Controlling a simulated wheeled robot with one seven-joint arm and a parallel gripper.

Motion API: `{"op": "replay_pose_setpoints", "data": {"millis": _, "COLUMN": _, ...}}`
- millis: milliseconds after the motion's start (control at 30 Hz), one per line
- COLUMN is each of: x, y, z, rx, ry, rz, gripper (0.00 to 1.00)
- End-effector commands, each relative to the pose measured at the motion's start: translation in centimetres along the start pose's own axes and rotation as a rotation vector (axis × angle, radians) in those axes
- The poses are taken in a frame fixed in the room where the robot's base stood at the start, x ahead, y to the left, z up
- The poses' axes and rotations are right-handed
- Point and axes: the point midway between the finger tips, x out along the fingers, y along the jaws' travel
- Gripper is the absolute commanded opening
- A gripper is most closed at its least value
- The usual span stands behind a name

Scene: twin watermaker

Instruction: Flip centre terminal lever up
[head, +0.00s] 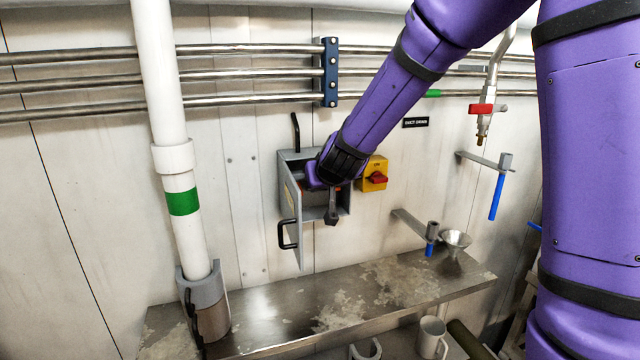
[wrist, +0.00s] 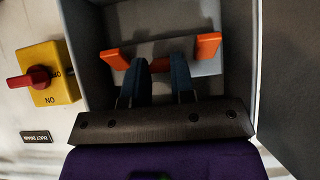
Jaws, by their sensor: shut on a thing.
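A grey wall box (head: 340,205) stands open, with its door (head: 292,222) swung out to the left in the head view. The inside of the box (wrist: 85,60) fills most of the wrist view. In the head view my wrist hides most of the interior and the fingers.
A yellow switch box (head: 374,174) with a red knob sits close right of the grey box. The door carries a black handle (head: 286,235). A metal shelf (head: 280,310) runs below. A white pipe (head: 160,90) stands at left, and a funnel (head: 456,241) is at right.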

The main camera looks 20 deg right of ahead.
Motion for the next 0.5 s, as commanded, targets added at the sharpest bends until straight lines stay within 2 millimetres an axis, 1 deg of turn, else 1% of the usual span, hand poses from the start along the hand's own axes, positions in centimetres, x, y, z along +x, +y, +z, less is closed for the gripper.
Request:
{"op": "replay_pose_setpoints", "data": {"millis": 33, "x": -0.02, "y": -0.02, "z": -0.06, "rx": 0.000, "ry": 0.001, "rz": 0.000, "gripper": 0.28}}
{"op": "replay_pose_setpoints", "data": {"millis": 67, "x": -0.02, "y": -0.02, "z": -0.06, "rx": 0.000, "ry": 0.001, "rz": 0.000, "gripper": 0.35}}
{"op": "replay_pose_setpoints", "data": {"millis": 100, "x": -0.02, "y": -0.02, "z": -0.05, "rx": 0.000, "ry": 0.001, "rz": 0.000, "gripper": 0.44}}
{"op": "replay_pose_setpoints", "data": {"millis": 133, "x": -0.02, "y": -0.02, "z": -0.05, "rx": 0.000, "ry": 0.001, "rz": 0.000, "gripper": 0.49}}
{"op": "replay_pose_setpoints", "data": {"millis": 400, "x": -0.04, "y": -0.01, "z": -0.03, "rx": 0.000, "ry": 0.001, "rz": 0.000, "gripper": 0.49}}
{"op": "replay_pose_setpoints", "data": {"millis": 500, "x": -0.36, "y": -0.02, "z": -0.05, "rx": -0.001, "ry": 0.001, "rz": 0.000, "gripper": 0.49}}
